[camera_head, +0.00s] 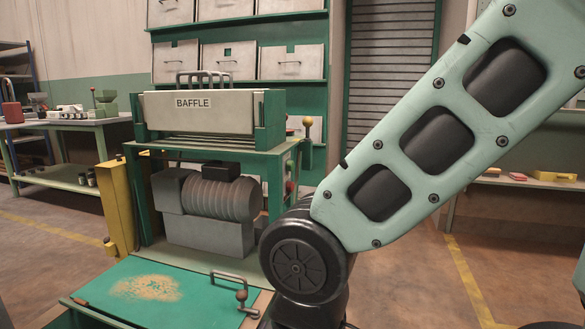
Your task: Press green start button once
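A green machine frame (145,205) with a box labelled BAFFLE (199,112) on top stands left of centre. A grey motor (224,195) sits inside the frame. I cannot make out a green start button. A small red part (290,187) shows on the machine's right side, too small to identify. My pale green arm crosses the right half of the view, and its dark joint hides the machine's lower right. My gripper is not in view.
A green panel (205,290) with a tan scatter and a metal handle lies low in front. A yellow post (116,205) stands left of the machine. A lever with a yellow knob (307,121) rises behind. A workbench (75,122) stands at left; open floor lies between.

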